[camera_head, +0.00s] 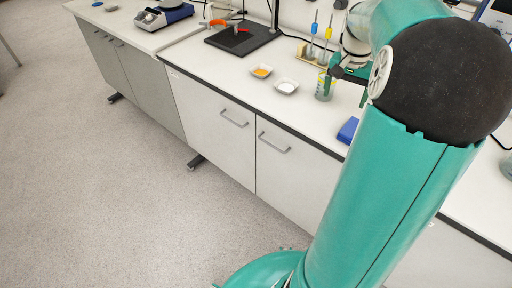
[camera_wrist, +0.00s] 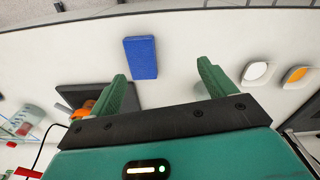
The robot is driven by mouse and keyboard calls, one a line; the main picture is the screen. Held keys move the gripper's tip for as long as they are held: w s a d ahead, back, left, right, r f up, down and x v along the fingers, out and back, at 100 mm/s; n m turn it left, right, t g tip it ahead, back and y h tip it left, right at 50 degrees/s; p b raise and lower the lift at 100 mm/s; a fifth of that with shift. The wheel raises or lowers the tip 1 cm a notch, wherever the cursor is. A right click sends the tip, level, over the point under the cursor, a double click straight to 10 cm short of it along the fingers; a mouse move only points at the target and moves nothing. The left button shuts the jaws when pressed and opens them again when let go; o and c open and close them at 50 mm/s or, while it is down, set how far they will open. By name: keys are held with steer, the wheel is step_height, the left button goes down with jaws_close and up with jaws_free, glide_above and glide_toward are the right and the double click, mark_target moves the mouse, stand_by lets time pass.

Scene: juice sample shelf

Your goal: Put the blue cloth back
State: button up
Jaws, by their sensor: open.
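The blue cloth (camera_head: 348,130) lies on the white bench top near its front edge, partly hidden by my arm in the head view. In the wrist view the blue cloth (camera_wrist: 140,57) is a flat rectangle lying beyond my fingertips, nearer the left finger. My gripper (camera_wrist: 163,72) is open and empty, with its two green fingers apart above the bench.
A dark stand base (camera_head: 241,38) is farther left. In the wrist view, a dark mat with an orange object (camera_wrist: 87,108) is left.

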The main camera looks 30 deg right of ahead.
steer(key=s+a+r+n+t, duration=0.2)
steer(key=a+r+n, duration=0.15)
steer(key=a, duration=0.95)
steer(key=s+a+r+n+t, duration=0.15)
steer(key=a+n, duration=0.25)
steer(key=a, duration=0.9)
steer(key=s+a+f+n+t, duration=0.2)
steer(key=s+a+n, duration=0.2)
steer(key=s+a, duration=0.2)
steer(key=shift+s+a+y, duration=0.2)
steer(key=shift+a+y, duration=0.2)
steer(key=shift+a, duration=0.85)
